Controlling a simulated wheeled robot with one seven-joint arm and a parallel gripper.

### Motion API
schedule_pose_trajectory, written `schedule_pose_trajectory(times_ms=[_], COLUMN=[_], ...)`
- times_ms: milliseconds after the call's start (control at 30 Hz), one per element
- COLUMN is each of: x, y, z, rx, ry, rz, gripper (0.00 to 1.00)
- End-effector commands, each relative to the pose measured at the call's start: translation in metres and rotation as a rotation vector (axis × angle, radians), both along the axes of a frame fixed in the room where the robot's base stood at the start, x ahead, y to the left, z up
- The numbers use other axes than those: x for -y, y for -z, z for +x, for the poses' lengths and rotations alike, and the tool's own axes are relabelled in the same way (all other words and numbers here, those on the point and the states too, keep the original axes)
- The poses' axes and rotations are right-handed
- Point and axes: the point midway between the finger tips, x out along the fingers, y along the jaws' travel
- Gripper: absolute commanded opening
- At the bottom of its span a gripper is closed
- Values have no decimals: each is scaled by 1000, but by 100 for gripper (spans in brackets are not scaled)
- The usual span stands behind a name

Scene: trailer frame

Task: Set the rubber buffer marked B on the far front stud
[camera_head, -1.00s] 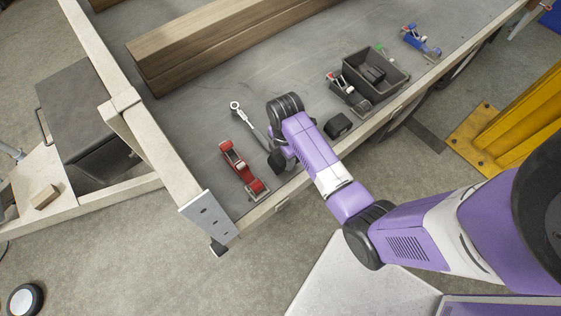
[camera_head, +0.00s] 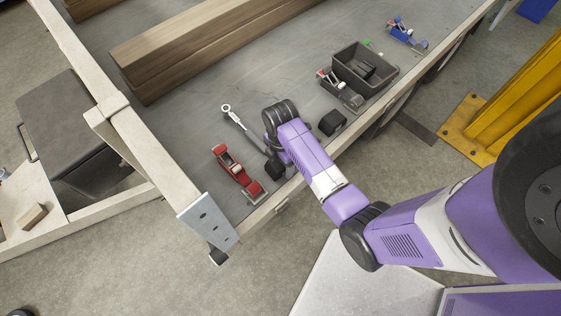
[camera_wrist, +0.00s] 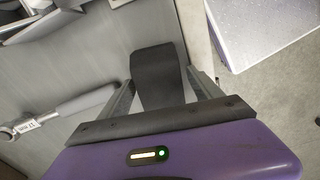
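My gripper (camera_wrist: 160,80) is low over the trailer deck near its front edge in the head view (camera_head: 275,160). Its two fingers stand on either side of a dark block (camera_wrist: 157,70), and the tips appear to touch it. This block also shows at the gripper's end in the head view (camera_head: 275,169). It looks like a rubber buffer, but I can read no letter on it. A second black block (camera_head: 332,122) lies on the deck right of my arm, its marking also unreadable. I cannot make out the far front stud.
A red strap ratchet (camera_head: 237,174) lies left of my gripper, and a ring-ended grey tool (camera_head: 233,115) behind it. A grey bin (camera_head: 392,78) and a blue-handled tool (camera_head: 402,33) are to the right. Long timbers (camera_head: 200,45) lie farther back.

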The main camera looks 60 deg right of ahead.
Motion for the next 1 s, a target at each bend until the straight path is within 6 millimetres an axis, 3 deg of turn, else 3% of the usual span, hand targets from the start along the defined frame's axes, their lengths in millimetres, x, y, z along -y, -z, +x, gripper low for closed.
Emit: schedule_pose_trajectory(times_ms=[333, 700, 1000], x=[0, -4, -5], y=[4, -64, -78], z=[1, 3, 2], rx=[3, 3, 0], ry=[0, -1, 0], rz=[-1, -1, 0], gripper=[74, 74, 74])
